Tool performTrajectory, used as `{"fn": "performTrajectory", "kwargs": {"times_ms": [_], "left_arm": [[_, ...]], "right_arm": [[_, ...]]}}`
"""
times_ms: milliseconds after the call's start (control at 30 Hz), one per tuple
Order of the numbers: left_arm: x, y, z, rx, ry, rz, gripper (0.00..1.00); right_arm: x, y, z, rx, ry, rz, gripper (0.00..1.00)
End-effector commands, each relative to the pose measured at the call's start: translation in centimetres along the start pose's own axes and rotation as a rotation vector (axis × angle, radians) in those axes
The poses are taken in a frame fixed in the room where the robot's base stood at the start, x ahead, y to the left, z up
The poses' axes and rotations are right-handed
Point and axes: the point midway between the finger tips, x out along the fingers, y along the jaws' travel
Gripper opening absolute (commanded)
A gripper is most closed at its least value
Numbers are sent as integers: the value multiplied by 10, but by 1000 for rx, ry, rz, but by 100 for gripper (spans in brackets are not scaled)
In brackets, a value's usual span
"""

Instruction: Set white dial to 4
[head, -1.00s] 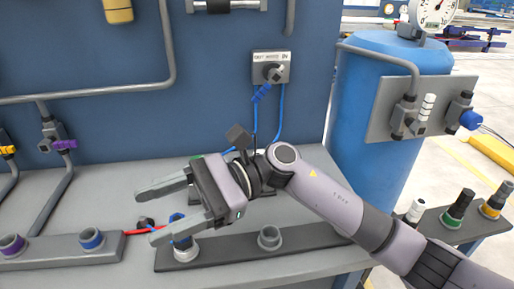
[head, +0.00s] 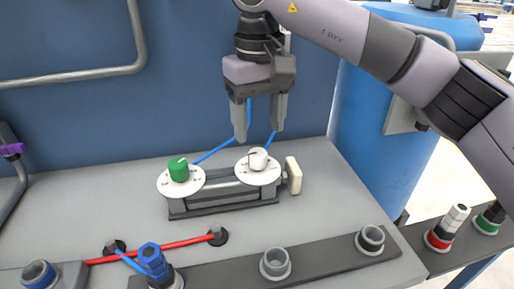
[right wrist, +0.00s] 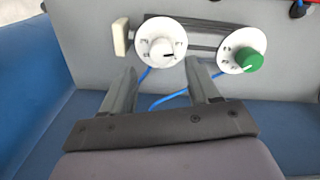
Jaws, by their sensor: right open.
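The white dial (head: 258,159) sits on a round white scale plate at the right end of a grey fixture. It also shows in the right wrist view (right wrist: 161,50), with a dark pointer mark; the scale numbers are too small to read. A green dial (head: 179,169) is on the fixture's left plate and shows in the right wrist view (right wrist: 248,60). My right gripper (head: 258,138) is open and empty, pointing down just above the white dial and apart from it. In the right wrist view its fingers (right wrist: 163,80) stand to either side of the dial's line. My left gripper is not in view.
A white block (head: 293,175) sticks out at the fixture's right end. Blue cables (head: 215,150) run behind the dials. In front are a blue connector (head: 152,259), a red cable (head: 160,247) and a dark rail (head: 320,256) with grey sockets. A blue tank stands at right.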

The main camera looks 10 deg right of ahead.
Motion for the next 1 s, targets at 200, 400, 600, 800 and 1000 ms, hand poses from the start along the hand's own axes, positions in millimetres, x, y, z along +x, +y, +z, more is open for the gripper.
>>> {"fn": "performTrajectory", "kwargs": {"times_ms": [200,400,600,800,1000], "left_arm": [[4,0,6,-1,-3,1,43],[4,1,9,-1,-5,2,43],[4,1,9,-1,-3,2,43],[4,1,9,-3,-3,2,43],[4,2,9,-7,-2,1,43]], "right_arm": [[38,-1,1,-1,-4,-4,60],[57,-1,1,0,-2,-5,60],[60,-1,0,1,-1,-5,60],[60,-1,0,1,-1,-5,34],[60,-1,0,1,-1,-5,4]]}}
